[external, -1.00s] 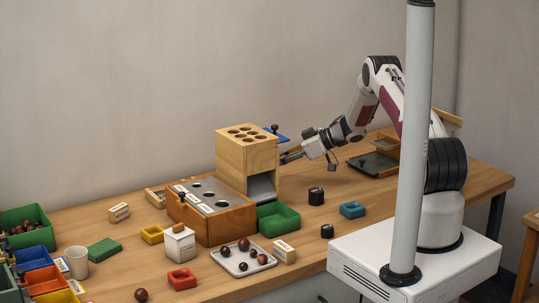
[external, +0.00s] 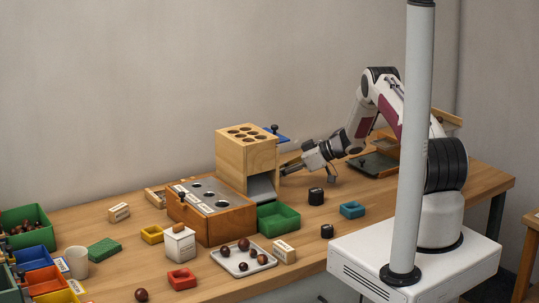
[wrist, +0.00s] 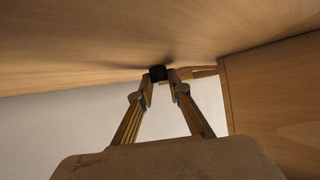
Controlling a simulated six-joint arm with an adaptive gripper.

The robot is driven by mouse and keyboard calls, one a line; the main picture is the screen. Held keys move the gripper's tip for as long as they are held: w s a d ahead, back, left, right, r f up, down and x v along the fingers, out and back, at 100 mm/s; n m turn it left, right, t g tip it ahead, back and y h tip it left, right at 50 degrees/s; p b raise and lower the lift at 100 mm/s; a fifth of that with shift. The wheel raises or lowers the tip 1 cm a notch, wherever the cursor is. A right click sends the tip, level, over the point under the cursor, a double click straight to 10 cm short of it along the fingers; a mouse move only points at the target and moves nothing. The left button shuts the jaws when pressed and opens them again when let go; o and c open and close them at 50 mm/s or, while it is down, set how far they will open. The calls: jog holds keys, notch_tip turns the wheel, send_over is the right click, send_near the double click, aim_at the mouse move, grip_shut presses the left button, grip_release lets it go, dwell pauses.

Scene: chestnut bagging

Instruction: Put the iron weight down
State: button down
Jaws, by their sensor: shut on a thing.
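My gripper (wrist: 160,86) is shut on a small black iron weight (wrist: 157,72), seen between the fingertips in the wrist view. The weight is at or very near the wooden tabletop, with a dark shadow around it; I cannot tell if it touches. In the external view my gripper (external: 287,169) is low over the table, just right of the tall wooden box with holes (external: 247,155). The held weight cannot be made out there.
Two other black cylinders, a larger (external: 316,196) and a smaller (external: 327,231), stand nearer the front. A green tray (external: 278,217) and a blue tray (external: 352,210) are close by. In the wrist view a wooden wall (wrist: 275,95) rises to the right of my fingers.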

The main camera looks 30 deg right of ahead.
jog(key=shift+f, duration=0.1)
jog(key=c, duration=1.9)
grip_release()
jog(key=shift+s+d+r, duration=0.1)
jog(key=shift+d+r, duration=0.05)
jog(key=shift+r, duration=0.15)
jog(key=v, duration=1.1)
jog(key=shift+s+d, duration=0.15)
jog(key=shift+s, duration=0.1)
jog(key=shift+r, duration=0.1)
